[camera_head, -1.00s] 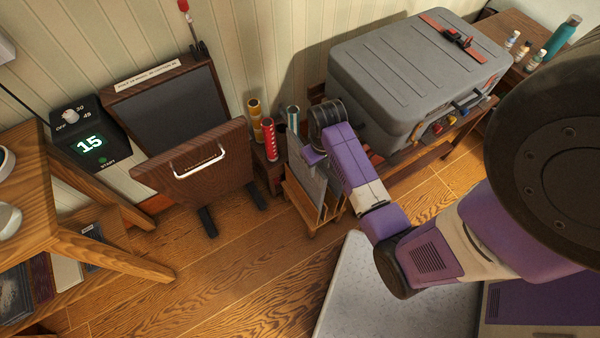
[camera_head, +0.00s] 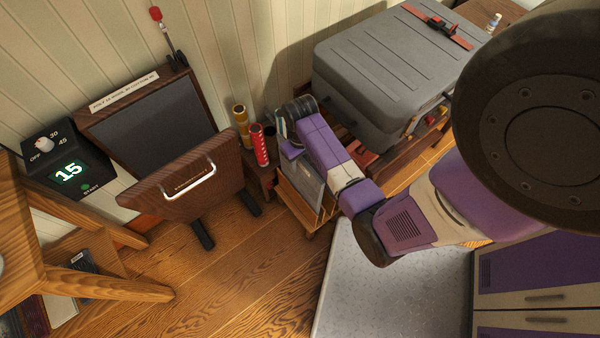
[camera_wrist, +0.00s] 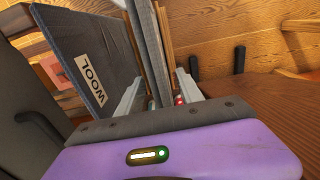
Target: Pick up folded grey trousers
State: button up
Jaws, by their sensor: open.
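A wooden rack (camera_head: 292,203) on the floor holds thin grey upright pieces (camera_head: 308,178); I cannot tell for sure which is the folded grey trousers. In the wrist view, a dark grey flat piece with a "WOOL" label (camera_wrist: 88,76) stands at left. A narrow grey slab (camera_wrist: 152,45), seen edge-on, stands right of it. My gripper (camera_wrist: 158,86) is open, its pale fingers on either side of this slab's near end. Whether they touch it is unclear. In the head view my wrist hides the fingertips.
A trouser press (camera_head: 190,180) with a handled wooden front stands left of the rack, by a timer (camera_head: 68,170) reading 15. Red (camera_head: 259,145) and gold (camera_head: 241,125) tubes stand close behind. A grey case (camera_head: 390,75) is at right. Open floor lies in front.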

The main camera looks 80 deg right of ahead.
jog(key=shift+f, duration=1.15)
grip_shut()
dwell(0.5)
